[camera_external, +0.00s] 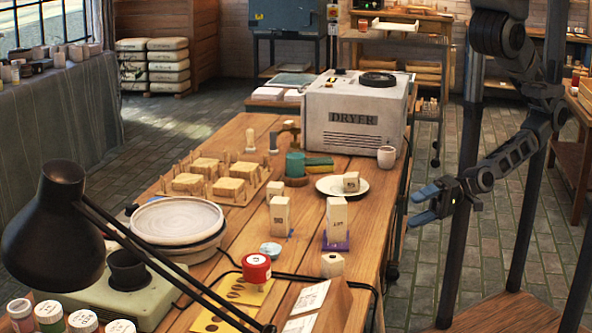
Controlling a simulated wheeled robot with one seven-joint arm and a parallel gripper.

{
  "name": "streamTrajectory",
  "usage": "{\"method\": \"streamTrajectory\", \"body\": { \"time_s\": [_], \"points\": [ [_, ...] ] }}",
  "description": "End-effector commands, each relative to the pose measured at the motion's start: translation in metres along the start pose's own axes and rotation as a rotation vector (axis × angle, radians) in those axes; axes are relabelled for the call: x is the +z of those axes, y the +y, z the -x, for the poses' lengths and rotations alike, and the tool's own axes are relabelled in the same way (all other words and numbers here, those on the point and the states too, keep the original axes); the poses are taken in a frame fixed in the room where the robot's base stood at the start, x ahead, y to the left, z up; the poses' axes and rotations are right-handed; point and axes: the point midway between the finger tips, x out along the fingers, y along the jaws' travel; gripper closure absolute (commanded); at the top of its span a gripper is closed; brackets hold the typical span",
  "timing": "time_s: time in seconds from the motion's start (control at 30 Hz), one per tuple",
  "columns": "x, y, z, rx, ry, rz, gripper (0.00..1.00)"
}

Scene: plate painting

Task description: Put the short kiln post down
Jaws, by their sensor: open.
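Several pale block-like posts with dark marks stand on the wooden table. A small one (351,182) is on a white plate (326,188). A taller one (280,215) stands left of centre, and another tall one (337,215) stands on a purple base (336,243). A low pale block (332,265) with a dark spot on top sits nearer the front. The marks are too small to read surely, so I cannot tell which is named the short kiln post. My gripper (420,205) is open and empty, beyond the table's right edge, its blue fingers pointing left.
A white dryer (355,112) and a small cup (386,157) stand at the back. Bare wood shows right of the posts.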

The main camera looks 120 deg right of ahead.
Motion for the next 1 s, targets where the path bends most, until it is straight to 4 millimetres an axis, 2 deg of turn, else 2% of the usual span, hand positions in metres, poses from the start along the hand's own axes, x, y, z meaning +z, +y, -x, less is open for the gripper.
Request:
{"method": "streamTrajectory", "body": {
  "time_s": [0.03, 0.2, 0.3, 0.4, 0.57, 1.0],
  "points": [
    [-0.002, -0.005, 0.021, 0.024, -0.006, 0.182, 0.32],
    [-0.004, -0.026, 0.07, 0.072, -0.049, 0.79, 0.32],
    [-0.005, -0.038, 0.089, 0.089, -0.08, 1.063, 0.32],
    [-0.005, -0.046, 0.1, 0.095, -0.105, 1.245, 0.32],
    [-0.005, -0.051, 0.107, 0.097, -0.121, 1.366, 0.32],
    [-0.005, -0.051, 0.106, 0.096, -0.121, 1.369, 0.32]
  ]
}}
